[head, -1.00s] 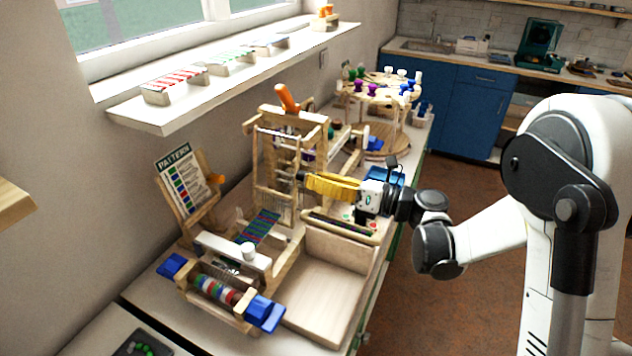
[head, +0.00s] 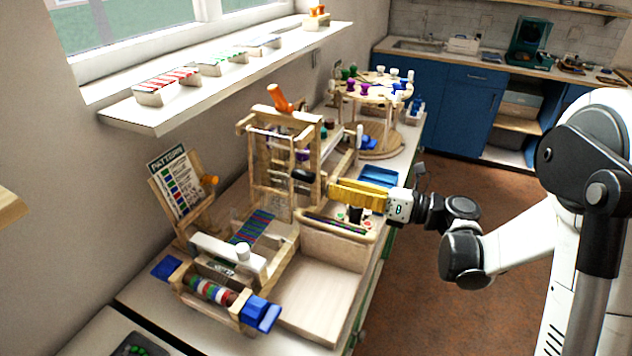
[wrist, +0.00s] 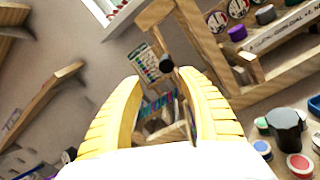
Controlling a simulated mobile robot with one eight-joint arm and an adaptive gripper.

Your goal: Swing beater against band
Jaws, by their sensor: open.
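The loom's upright wooden frame (head: 254,165) stands in the middle of the head view, with the beater's black knob (head: 303,175) at its right side. In the wrist view the knob (wrist: 166,64) shows between and beyond the spread fingertips (wrist: 160,85). The band (wrist: 160,104) shows below it, between the fingers. Contact with the knob is not visible.
An empty wooden tray (head: 315,290) is at the front right of the loom. A pattern card (head: 180,182) stands to the left. An orange handle (head: 279,98) tops the frame. A round bobbin stand (head: 378,130) is behind. Free room lies over the floor (head: 430,290) to the right.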

